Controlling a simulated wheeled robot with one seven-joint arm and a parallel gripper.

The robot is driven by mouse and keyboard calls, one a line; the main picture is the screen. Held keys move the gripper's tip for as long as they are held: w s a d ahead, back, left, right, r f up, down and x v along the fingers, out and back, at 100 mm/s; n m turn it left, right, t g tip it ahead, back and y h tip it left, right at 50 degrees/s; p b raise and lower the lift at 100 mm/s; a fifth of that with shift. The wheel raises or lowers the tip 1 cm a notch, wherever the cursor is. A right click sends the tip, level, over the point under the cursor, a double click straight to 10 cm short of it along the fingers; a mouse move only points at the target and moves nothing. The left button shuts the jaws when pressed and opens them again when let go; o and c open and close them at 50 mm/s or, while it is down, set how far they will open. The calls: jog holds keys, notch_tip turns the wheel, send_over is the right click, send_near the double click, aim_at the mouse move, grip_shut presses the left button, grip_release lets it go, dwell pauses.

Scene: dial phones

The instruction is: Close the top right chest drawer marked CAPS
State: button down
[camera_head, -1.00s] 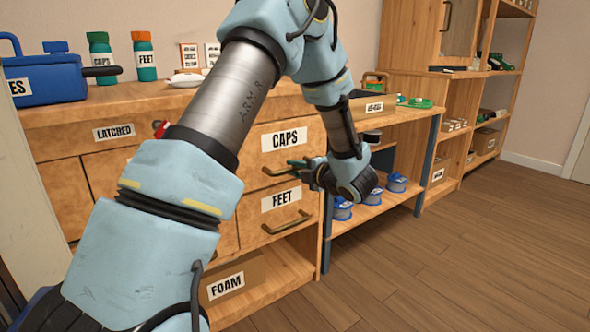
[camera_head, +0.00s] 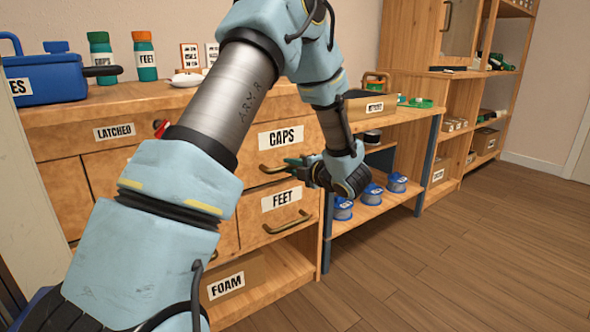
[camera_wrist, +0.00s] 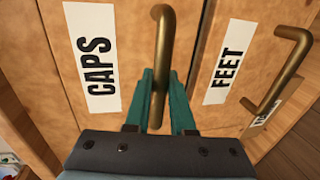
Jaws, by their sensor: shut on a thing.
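The CAPS drawer (camera_head: 301,149) is the upper right drawer of the wooden chest, with a white label reading CAPS. Its front looks nearly level with the FEET drawer (camera_head: 251,232) below; a small remaining gap cannot be ruled out. In the wrist view the CAPS front (camera_wrist: 134,30) fills the middle left, and its brass handle (camera_wrist: 163,40) runs between the teal fingers. My gripper (camera_wrist: 161,78) is shut on this handle. In the head view my gripper (camera_head: 292,163) is at the drawer front, and the handle (camera_head: 272,169) shows partly beside it.
The FEET handle (camera_head: 288,222) sticks out just below my gripper. An open shelf with blue spools (camera_head: 371,195) is to the right. The wooden floor at the right is clear.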

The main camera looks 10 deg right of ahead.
jog(key=shift+w+a, duration=0.15)
jog(key=shift+w, duration=0.2)
jog(key=c, duration=0.8)
grip_release()
jog(key=shift+o, duration=0.2)
jog(key=p+v, duration=0.2)
jog(key=v, duration=0.8)
jog(key=shift+s, duration=0.35)
jog(key=shift+r, duration=0.1)
